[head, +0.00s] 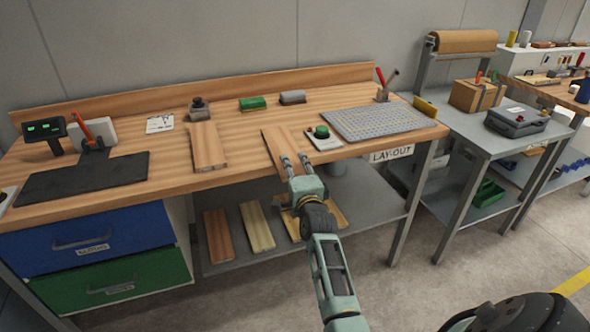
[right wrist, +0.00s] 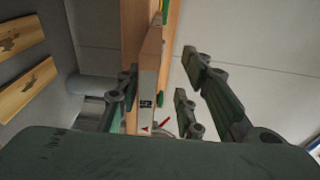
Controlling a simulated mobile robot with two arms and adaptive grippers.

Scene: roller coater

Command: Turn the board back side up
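A light wood board (head: 279,142) lies on the workbench right of its middle, its near end at the front edge. My right gripper (head: 295,161) is at that near end and hides part of it. In the right wrist view the board (right wrist: 151,62) shows nearly edge-on, with a small dark label and a red mark on its end. The open fingers (right wrist: 160,100) stand on both sides of it, with a clear gap at the right. I cannot tell whether the left finger touches. A second wood board (head: 207,146) lies to the left. My left gripper is not in view.
A black mat (head: 82,180) lies at the left. Green (head: 252,103) and grey blocks stand behind. Several boards lie on the lower shelf (head: 370,208).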

